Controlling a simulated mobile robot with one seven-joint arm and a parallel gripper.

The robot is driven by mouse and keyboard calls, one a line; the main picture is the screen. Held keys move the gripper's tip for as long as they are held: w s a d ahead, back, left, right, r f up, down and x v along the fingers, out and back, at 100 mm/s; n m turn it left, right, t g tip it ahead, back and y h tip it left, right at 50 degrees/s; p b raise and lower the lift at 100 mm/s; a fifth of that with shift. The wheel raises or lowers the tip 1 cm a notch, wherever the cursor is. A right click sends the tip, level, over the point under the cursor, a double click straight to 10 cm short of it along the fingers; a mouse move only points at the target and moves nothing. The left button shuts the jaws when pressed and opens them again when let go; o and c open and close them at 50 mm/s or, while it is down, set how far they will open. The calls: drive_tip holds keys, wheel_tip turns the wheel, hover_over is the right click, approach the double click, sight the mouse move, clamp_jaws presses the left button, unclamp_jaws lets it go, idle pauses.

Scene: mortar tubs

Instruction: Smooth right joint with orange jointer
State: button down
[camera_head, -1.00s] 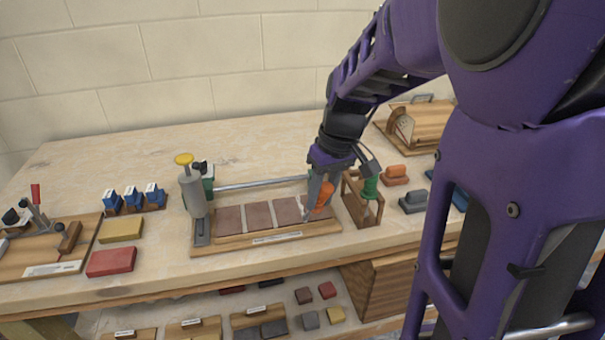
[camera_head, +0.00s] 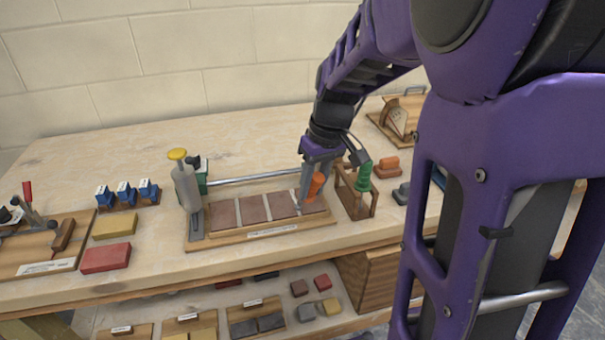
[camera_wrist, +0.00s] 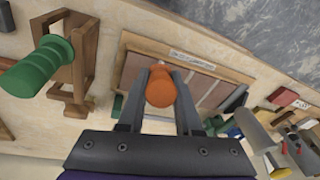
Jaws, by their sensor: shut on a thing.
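The orange jointer (camera_head: 315,186) is upright in my gripper (camera_head: 308,195), which is shut on its handle. In the wrist view the orange handle (camera_wrist: 160,88) sits between the two fingers of my gripper (camera_wrist: 160,95). The wooden board (camera_head: 262,238) holds a row of reddish-brown bricks (camera_head: 254,209) with pale joints between them. The jointer is over the right end of the row, at the right joint (camera_head: 297,198). Its tip is hidden by the fingers, so I cannot tell whether it touches the mortar.
A wooden rack (camera_head: 357,202) with a green-handled tool (camera_head: 364,176) stands close to the right of my gripper. A metal rail (camera_head: 245,181) runs behind the bricks. A grey dispenser with a yellow knob (camera_head: 186,182) stands at the row's left end.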

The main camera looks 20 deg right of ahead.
drive_tip(key=shift+w, duration=0.15)
drive_tip(key=shift+w+f, duration=0.15)
drive_tip(key=shift+w, duration=0.4)
idle(0.3)
drive_tip(key=shift+w+p, duration=0.4)
drive_tip(key=shift+w, duration=0.35)
drive_tip(key=shift+w, duration=0.1)
drive_tip(key=shift+w+r+p, duration=0.2)
drive_tip(key=shift+w+p, duration=0.15)
drive_tip(key=shift+w, duration=0.2)
drive_tip(key=shift+w, duration=0.15)
